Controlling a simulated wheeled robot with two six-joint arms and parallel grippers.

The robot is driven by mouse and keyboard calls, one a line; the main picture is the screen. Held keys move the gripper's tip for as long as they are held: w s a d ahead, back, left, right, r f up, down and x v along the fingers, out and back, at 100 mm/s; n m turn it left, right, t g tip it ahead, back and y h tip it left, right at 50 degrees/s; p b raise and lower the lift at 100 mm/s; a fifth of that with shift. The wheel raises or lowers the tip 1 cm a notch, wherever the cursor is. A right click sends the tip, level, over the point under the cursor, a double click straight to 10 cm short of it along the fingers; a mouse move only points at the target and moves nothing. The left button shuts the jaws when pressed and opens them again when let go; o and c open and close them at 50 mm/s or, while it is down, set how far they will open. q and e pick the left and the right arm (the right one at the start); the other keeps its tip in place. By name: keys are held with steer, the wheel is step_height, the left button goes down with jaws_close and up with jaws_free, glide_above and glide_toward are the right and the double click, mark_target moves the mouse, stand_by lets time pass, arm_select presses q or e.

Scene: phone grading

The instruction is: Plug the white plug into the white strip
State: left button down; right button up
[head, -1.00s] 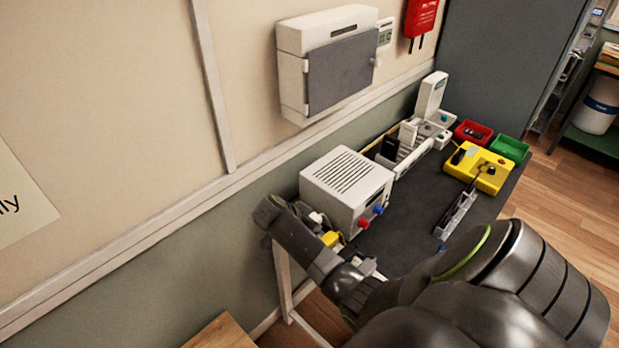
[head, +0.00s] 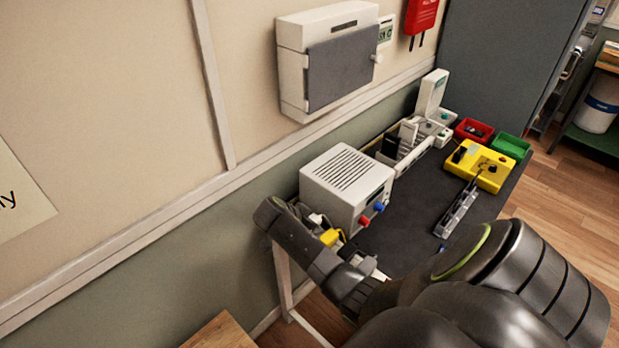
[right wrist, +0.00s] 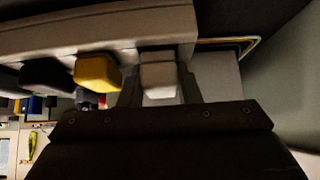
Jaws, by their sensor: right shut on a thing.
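The white plug (right wrist: 159,82) is between the two grey fingers of my right gripper (right wrist: 160,88), which is shut on it. In the right wrist view its far end meets the side of the pale strip (right wrist: 90,35); I cannot tell how deep it sits. A yellow plug (right wrist: 97,72) and a black plug (right wrist: 45,76) are in line along the same side of the strip, left of the white plug. In the head view my right arm reaches across to the bench's near left end, and the strip is mostly hidden there. My left gripper is not in view.
A white box with red and blue knobs (head: 346,188) stands close beyond my right wrist. The yellow plug also shows in the head view (head: 330,237). Farther back are a yellow fixture (head: 480,160), a red tray (head: 473,130) and a green tray (head: 511,146). The dark bench top (head: 410,215) is partly clear.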

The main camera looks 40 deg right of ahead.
steer(key=shift+s+a+f, duration=0.1)
steer(key=shift+s+f, duration=0.1)
steer(key=shift+f, duration=0.2)
steer(key=o, duration=1.2)
steer(key=shift+f, duration=0.3)
steer(key=shift+a, duration=0.1)
steer(key=shift+s, duration=0.1)
steer(key=shift+a+r+b, duration=0.35)
steer(key=v, duration=1.1)
steer(key=w+b+v, duration=0.1)
steer(key=v, duration=0.5)
steer(key=shift+d+r, duration=0.3)
steer(key=shift+r, duration=0.1)
